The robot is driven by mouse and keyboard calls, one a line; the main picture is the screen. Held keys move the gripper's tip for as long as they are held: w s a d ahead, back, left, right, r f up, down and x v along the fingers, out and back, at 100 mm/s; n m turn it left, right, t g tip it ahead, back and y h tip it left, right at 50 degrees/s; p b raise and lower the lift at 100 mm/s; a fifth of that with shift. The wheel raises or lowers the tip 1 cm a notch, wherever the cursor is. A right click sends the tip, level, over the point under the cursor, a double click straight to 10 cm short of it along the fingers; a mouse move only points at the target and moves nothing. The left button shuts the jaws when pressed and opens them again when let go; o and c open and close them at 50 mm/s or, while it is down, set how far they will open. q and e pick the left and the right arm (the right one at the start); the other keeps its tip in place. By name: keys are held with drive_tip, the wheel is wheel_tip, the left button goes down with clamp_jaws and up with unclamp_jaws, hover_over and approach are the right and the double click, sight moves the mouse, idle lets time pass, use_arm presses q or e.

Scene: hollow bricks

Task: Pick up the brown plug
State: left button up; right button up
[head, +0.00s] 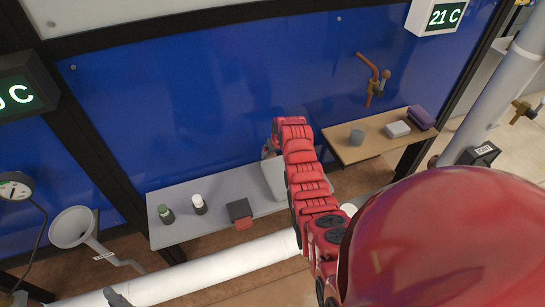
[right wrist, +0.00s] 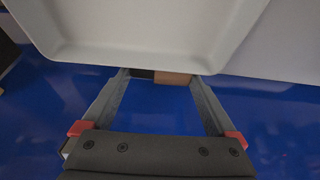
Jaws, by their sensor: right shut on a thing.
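In the right wrist view, my right gripper (right wrist: 160,82) has its two grey fingers closing in on a small brown block, which I take for the brown plug (right wrist: 172,78). A dark patch lies beside the plug between the fingertips. The upper part of the plug is hidden behind a light grey tray (right wrist: 150,55). In the head view, my right gripper (head: 268,150) is at the back of the grey table, above the tray (head: 272,180), largely hidden by my red arm. The plug cannot be made out there. My left gripper cannot be made out.
The grey table (head: 225,185) carries a green-capped jar (head: 166,213), a white-capped jar (head: 199,204) and a black box (head: 239,209) with a reddish block (head: 244,223). A wooden table (head: 360,150) stands right. A blue wall (head: 180,90) is close behind.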

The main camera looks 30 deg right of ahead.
sight(275, 154)
drive_tip(key=shift+c, duration=0.6)
drive_tip(key=shift+r, duration=0.15)
drive_tip(key=shift+r+b, duration=0.9)
drive_tip(key=shift+r, duration=0.05)
drive_tip(key=shift+r+b, duration=0.3)
drive_tip(key=shift+r, duration=0.35)
drive_tip(key=s+a+b, duration=0.1)
drive_tip(key=a, duration=0.2)
drive_tip(key=s+a+b, duration=0.1)
drive_tip(key=s+a, duration=0.1)
drive_tip(key=a, duration=0.1)
drive_tip(key=s+a+b, duration=0.1)
drive_tip(key=a, duration=0.2)
drive_tip(key=shift+s+r, duration=0.3)
drive_tip(key=shift+r, duration=0.05)
drive_tip(key=a+p, duration=0.1)
drive_tip(key=s+a+p, duration=0.1)
drive_tip(key=a, duration=0.1)
drive_tip(key=s+a+r+p, duration=0.1)
drive_tip(key=shift+s+a+r, duration=0.1)
drive_tip(key=shift+s+a, duration=0.05)
drive_tip(key=shift+s, duration=0.1)
drive_tip(key=shift+s+a+p, duration=0.15)
drive_tip(key=shift+a+p, duration=0.1)
drive_tip(key=shift+p, duration=0.05)
drive_tip(key=shift+a, duration=0.15)
drive_tip(key=shift+f, duration=0.2)
